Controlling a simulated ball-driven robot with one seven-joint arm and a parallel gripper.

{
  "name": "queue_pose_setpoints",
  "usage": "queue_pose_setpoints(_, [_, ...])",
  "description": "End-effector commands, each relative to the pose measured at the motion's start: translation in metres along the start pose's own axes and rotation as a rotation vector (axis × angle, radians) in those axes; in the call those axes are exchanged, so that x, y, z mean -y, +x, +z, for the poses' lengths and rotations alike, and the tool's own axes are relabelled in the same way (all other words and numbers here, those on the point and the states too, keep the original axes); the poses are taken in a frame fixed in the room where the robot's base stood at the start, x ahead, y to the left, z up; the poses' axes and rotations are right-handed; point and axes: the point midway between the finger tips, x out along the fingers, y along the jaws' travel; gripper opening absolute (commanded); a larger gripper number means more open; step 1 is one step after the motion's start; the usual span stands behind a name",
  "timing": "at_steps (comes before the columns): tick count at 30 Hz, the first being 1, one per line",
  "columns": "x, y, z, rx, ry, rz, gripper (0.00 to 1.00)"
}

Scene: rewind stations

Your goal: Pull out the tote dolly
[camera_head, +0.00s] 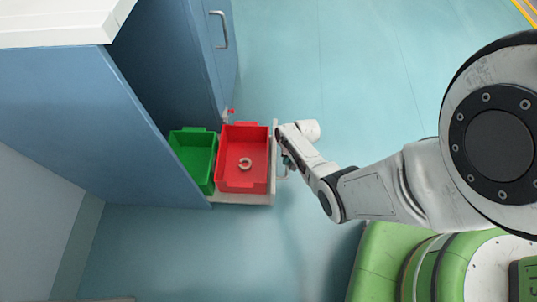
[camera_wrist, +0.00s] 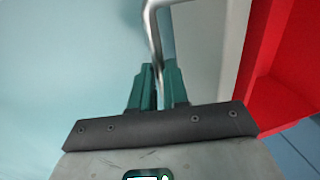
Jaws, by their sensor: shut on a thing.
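The tote dolly (camera_head: 243,199) is a low pale platform with an upright end panel, partly out from under the blue counter. It carries a red tote (camera_head: 240,140) and a green tote (camera_head: 193,153). A grey ring-shaped piece (camera_head: 245,164) lies in the red tote. My gripper (camera_head: 286,161) is at the dolly's right end. In the wrist view my gripper (camera_wrist: 159,82) is shut on the metal handle (camera_wrist: 152,28), with the bar between its dark green fingers. The pale end panel (camera_wrist: 229,55) and the red tote wall (camera_wrist: 268,60) stand beside it.
The blue counter (camera_head: 75,115) with a white top (camera_head: 60,22) stands at the left. A blue cabinet door with a metal handle (camera_head: 219,30) is behind the dolly. The teal floor (camera_head: 330,75) is open to the right and in front.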

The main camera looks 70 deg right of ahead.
Motion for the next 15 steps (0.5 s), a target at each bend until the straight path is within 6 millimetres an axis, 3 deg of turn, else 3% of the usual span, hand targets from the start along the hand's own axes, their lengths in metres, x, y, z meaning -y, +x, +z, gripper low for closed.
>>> queue_pose_setpoints(6, [-0.061, -0.013, 0.001, 0.003, 0.008, 0.001, 0.00])
queue_pose_setpoints(15, [-0.125, -0.024, 0.000, 0.001, 0.006, 0.000, 0.00])
